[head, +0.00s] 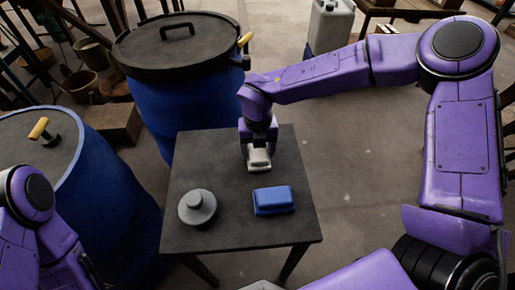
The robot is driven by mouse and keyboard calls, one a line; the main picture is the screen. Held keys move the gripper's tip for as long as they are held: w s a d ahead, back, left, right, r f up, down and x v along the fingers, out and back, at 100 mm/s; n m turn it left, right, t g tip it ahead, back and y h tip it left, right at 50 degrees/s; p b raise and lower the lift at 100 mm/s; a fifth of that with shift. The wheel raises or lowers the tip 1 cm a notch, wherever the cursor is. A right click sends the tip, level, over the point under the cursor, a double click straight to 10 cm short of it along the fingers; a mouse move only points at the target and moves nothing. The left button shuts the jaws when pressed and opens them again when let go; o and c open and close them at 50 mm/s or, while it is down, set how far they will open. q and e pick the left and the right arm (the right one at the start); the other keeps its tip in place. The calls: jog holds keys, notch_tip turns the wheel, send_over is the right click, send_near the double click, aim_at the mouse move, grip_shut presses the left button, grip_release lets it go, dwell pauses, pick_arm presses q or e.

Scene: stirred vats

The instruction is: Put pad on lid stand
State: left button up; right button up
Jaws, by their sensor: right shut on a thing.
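My right gripper (258,157) is at the far edge of a dark square table (240,235), which looks like the lid stand. It points down and is shut on a small pale grey block (259,161), which I take to be the pad. The fingers largely cover it, and I cannot tell whether it touches the tabletop. My left arm shows at the lower left, but its gripper is out of view.
A grey round knobbed piece (197,207) and a blue block (273,200) stand on the table. Two blue vats (185,105) (105,205) with dark lids stand left of it. A pale jerrycan (330,25) stands behind. Floor right of the table is clear.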

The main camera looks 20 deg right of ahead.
jog(key=o, duration=1)
jog(key=shift+f, duration=0.1)
notch_tip(320, 180, up, 12)
jog(key=p, duration=0.1)
jog(key=shift+r, duration=0.2)
